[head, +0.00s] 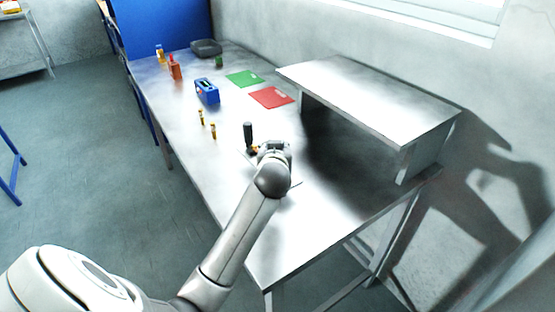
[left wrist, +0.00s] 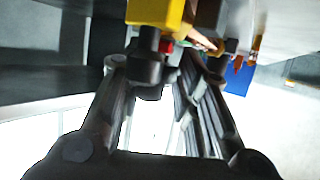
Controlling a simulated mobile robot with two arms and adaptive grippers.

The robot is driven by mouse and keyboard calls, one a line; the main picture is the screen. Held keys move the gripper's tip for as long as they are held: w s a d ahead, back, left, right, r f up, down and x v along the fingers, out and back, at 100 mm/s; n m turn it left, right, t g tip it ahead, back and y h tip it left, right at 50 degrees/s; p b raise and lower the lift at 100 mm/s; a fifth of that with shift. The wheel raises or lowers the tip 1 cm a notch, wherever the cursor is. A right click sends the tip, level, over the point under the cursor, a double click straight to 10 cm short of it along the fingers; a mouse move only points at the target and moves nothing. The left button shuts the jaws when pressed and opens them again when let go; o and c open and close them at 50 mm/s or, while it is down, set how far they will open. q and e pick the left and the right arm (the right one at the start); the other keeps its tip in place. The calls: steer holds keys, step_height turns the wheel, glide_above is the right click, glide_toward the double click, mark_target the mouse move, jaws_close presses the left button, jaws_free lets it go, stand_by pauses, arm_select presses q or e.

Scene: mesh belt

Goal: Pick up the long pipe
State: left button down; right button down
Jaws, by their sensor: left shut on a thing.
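My left gripper (head: 262,149) is low over the near part of the metal table. In the left wrist view its fingers (left wrist: 165,72) are closed around a black cylinder (left wrist: 148,62), with a yellow block (left wrist: 156,10) beside it at the top edge. In the head view a dark upright cylinder (head: 248,133) stands just at the gripper's tips, with a small yellow-orange bit below it. Whether this is the long pipe I cannot tell. Two small brass-coloured upright pieces, one (head: 201,117) and another (head: 213,131), stand further left. My right gripper is not in view.
The metal table (head: 270,250) carries a blue box (head: 207,91), a green mat (head: 243,78), a red mat (head: 271,97), an orange bottle (head: 174,68) and a dark case (head: 206,48). A raised metal shelf (head: 370,98) stands at the right. The table's near end is clear.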

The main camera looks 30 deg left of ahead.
arm_select(q)
steer(key=shift+w+f, duration=0.15)
steer(key=shift+w, duration=0.2)
steer(key=shift+w+f, duration=0.15)
steer(key=shift+f, duration=1.6)
steer(key=shift+f, duration=0.1)
